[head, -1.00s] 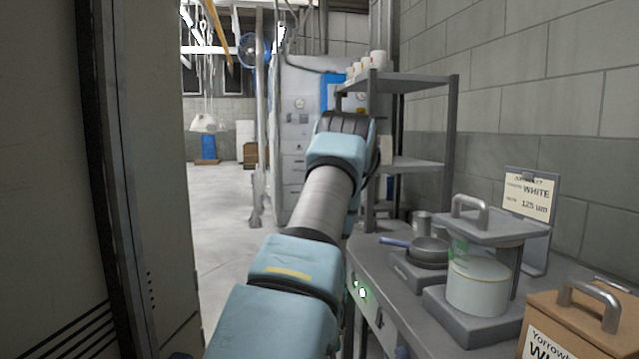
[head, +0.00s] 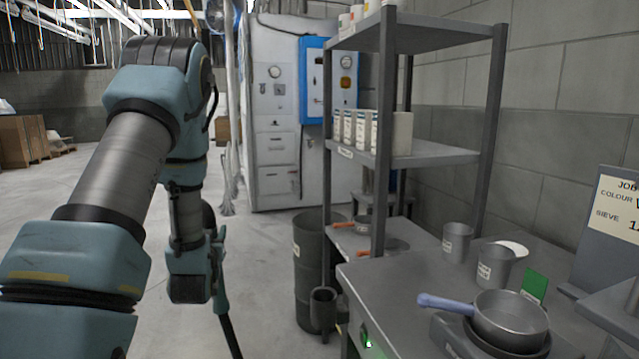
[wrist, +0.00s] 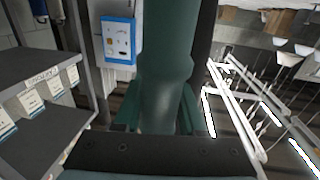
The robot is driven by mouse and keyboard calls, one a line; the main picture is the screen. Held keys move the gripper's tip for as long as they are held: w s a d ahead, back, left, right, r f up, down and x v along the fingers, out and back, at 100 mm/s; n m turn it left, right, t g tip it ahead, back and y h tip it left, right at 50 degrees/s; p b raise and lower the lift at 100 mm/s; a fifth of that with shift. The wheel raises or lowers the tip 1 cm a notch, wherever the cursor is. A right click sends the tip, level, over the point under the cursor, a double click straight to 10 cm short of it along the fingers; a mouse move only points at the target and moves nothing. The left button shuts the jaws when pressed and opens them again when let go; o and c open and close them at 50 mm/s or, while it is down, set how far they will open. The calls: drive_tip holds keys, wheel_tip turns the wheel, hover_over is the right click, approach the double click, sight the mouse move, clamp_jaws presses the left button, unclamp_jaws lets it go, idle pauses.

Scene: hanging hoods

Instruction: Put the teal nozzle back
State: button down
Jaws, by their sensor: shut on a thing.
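The teal nozzle (wrist: 166,75) fills the middle of the wrist view as a large dark teal, rounded body. My gripper (wrist: 163,112) is shut on it at the lower middle of that view. The nozzle's far end runs out of the top of the picture. In the head view my arm reaches forward on the left and bends down.
A grey shelf rack (head: 437,155) with small white boxes stands right of my arm. A bench (head: 400,283) holds a pan (head: 508,318) and metal cups. A cabinet with a blue panel (head: 316,85) stands behind. Open floor lies left.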

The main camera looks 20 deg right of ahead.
drive_tip(key=s+d+r+m+g+h+p, duration=0.1)
drive_tip(key=s+d+r+m+h, duration=0.2)
drive_tip(key=d, duration=0.6)
drive_tip(key=s+d+r+m+g+h, duration=0.1)
drive_tip(key=s+d+r+g+h, duration=0.1)
drive_tip(key=s+d+r, duration=0.45)
drive_tip(key=s+d+r+m+g+h+p, duration=0.1)
drive_tip(key=s+d+r+m+h, duration=0.15)
drive_tip(key=d, duration=0.75)
drive_tip(key=shift+n, duration=0.35)
drive_tip(key=f+b, duration=0.2)
drive_tip(key=f, duration=0.1)
drive_tip(key=f+b, duration=0.1)
drive_tip(key=shift+s+d+f, duration=0.2)
drive_tip(key=shift+s+d, duration=0.1)
drive_tip(key=shift+s, duration=0.05)
drive_tip(key=shift+b, duration=0.7)
drive_tip(key=shift+f, duration=0.15)
wheel_tip(320, 180, down, 9)
drive_tip(key=b, duration=1)
drive_tip(key=shift+f, duration=0.2)
drive_tip(key=shift+c, duration=2)
unclamp_jaws()
